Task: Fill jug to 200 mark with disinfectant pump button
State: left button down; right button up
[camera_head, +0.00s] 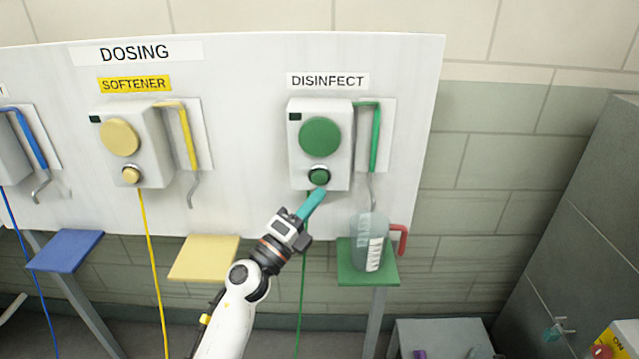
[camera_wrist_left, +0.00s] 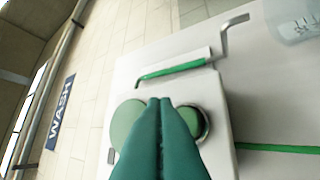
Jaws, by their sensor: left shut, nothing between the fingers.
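The disinfect pump (camera_head: 320,137) is a white box with a large green disc on the white board. Its small green button (camera_head: 319,176) sits below the disc and also shows in the left wrist view (camera_wrist_left: 201,122). My left gripper (camera_head: 322,191) is shut and empty, its teal fingertips just below the button; I cannot tell whether they touch it. In the left wrist view the fingers (camera_wrist_left: 160,102) cover part of the pump face. The clear jug (camera_head: 369,238) with a red handle stands on the green shelf (camera_head: 350,275) under the pump's spout (camera_head: 372,188). Its liquid level is unclear.
The softener pump (camera_head: 131,143) with its yellow shelf (camera_head: 204,259) is to the left, and a blue shelf (camera_head: 66,250) is farther left. A grey cabinet (camera_head: 590,220) stands at the right. A grey box (camera_head: 442,338) is low in front.

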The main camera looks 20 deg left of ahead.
aim_at(324, 177)
pick_arm(q)
jog(key=shift+w+a, duration=0.15)
jog(key=shift+w, duration=0.4)
jog(key=shift+w+a, duration=0.15)
jog(key=shift+w, duration=0.4)
jog(key=shift+w, duration=0.15)
dwell(1.2)
jog(key=shift+w+a+b, duration=0.15)
jog(key=shift+w+b, duration=0.15)
jog(key=shift+w+a, duration=0.1)
jog(key=shift+w, duration=0.3)
dwell(0.7)
jog(key=shift+s, duration=0.1)
dwell(3.6)
jog(key=shift+s+d, duration=0.25)
jog(key=shift+s, duration=0.5)
